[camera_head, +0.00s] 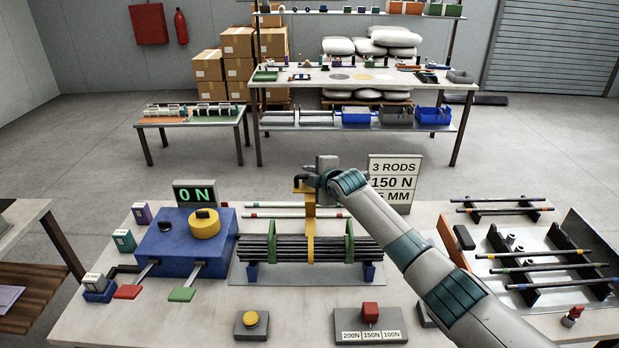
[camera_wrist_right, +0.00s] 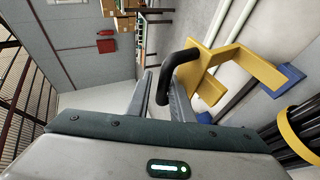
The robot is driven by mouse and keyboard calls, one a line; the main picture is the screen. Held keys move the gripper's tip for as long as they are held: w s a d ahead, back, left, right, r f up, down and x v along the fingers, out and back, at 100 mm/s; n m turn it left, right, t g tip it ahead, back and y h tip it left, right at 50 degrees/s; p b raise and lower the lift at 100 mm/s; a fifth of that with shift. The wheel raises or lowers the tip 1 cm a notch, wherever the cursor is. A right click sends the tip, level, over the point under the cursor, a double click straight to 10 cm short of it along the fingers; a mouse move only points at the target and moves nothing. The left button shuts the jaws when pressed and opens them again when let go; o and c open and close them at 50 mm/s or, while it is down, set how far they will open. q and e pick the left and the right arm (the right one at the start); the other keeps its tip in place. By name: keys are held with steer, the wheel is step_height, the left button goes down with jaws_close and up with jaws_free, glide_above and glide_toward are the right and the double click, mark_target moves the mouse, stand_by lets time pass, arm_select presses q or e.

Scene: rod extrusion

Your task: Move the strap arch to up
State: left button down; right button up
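The strap arch (camera_head: 310,232) is a yellow upright frame standing over a bundle of dark rods (camera_head: 275,247) on the table, with an arm at its top. Its black hooked handle (camera_wrist_right: 178,62) shows in the right wrist view beside the yellow top (camera_wrist_right: 235,72). My right gripper (camera_head: 303,180) is at the top of the arch. In the wrist view its two fingers (camera_wrist_right: 160,85) stand apart with the handle end between them, closer to the right finger; a gap shows on the left. My left gripper is not in view.
Green uprights (camera_head: 349,243) flank the arch on the rod cradle. A blue machine (camera_head: 165,245) with a yellow knob and a "0 N" display (camera_head: 194,194) stands left. A sign (camera_head: 392,180) stands behind my right arm. A rod rack (camera_head: 535,265) is at right.

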steer(key=shift+w+f, duration=0.1)
steer(key=shift+f, duration=0.15)
steer(key=shift+s+r, duration=0.1)
steer(key=shift+s, duration=0.15)
steer(key=shift+s+d+r, duration=0.2)
steer(key=shift+s+d, duration=0.15)
steer(key=shift+s, duration=0.25)
steer(key=b+v, duration=0.3)
steer(key=v, duration=1.2)
steer(key=shift+s+r+b, duration=0.2)
steer(key=shift+r+b, duration=0.05)
steer(key=shift+b, duration=0.15)
